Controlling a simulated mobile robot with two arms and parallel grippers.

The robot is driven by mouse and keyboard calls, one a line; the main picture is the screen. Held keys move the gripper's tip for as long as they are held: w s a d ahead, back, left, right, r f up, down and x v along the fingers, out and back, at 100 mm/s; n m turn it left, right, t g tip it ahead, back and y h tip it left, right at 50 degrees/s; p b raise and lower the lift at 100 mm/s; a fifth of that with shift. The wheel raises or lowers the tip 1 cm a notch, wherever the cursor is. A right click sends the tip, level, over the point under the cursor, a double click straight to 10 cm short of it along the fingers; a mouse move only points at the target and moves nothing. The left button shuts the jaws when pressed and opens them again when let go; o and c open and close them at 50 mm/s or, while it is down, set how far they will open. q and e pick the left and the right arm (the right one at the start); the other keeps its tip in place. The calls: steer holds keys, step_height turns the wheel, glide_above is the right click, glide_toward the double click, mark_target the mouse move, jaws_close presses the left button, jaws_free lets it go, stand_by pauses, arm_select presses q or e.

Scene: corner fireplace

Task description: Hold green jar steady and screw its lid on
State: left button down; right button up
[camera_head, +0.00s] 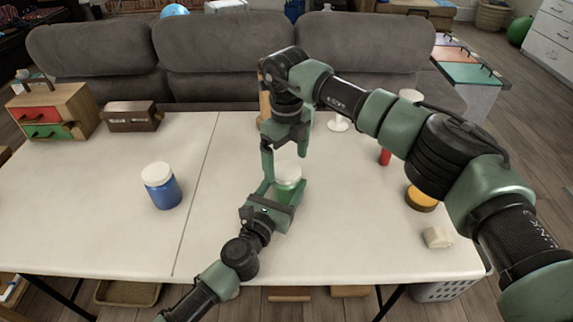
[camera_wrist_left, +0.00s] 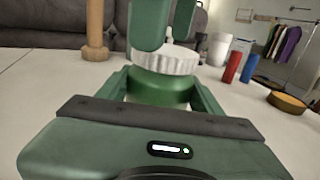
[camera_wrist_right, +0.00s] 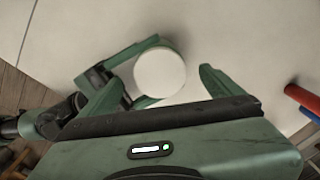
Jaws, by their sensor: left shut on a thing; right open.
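The green jar (camera_head: 289,186) stands upright on the table, with a white lid (camera_head: 288,170) sitting on its top. The left wrist view shows the lid's ribbed side (camera_wrist_left: 172,62) right above the jar's green body (camera_wrist_left: 160,88); I cannot tell how tightly it is threaded. My left gripper (camera_head: 279,190) is shut on the jar, one finger on each side. My right gripper (camera_head: 285,150) points down from above, open. In the right wrist view the round lid top (camera_wrist_right: 160,73) lies between its spread fingers, with visible gaps.
A blue jar with a white lid (camera_head: 162,188) stands to the left. A wooden drawer box (camera_head: 50,112) and brown chest (camera_head: 132,117) are at the back left. At the right are a red cylinder (camera_head: 385,157), a yellow-topped round item (camera_head: 421,198) and a beige block (camera_head: 438,237).

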mark_target(281, 192)
step_height(281, 192, up, 10)
stand_by(0.3)
arm_select(q)
steer(key=shift+c, duration=1)
jaws_free()
steer(key=shift+s, duration=0.1)
steer(key=v, duration=0.7)
steer(key=shift+s+a, duration=0.2)
steer(key=shift+s, duration=0.1)
arm_select(e)
steer(key=shift+r, duration=0.1)
arm_select(q)
steer(key=shift+f, duration=0.1)
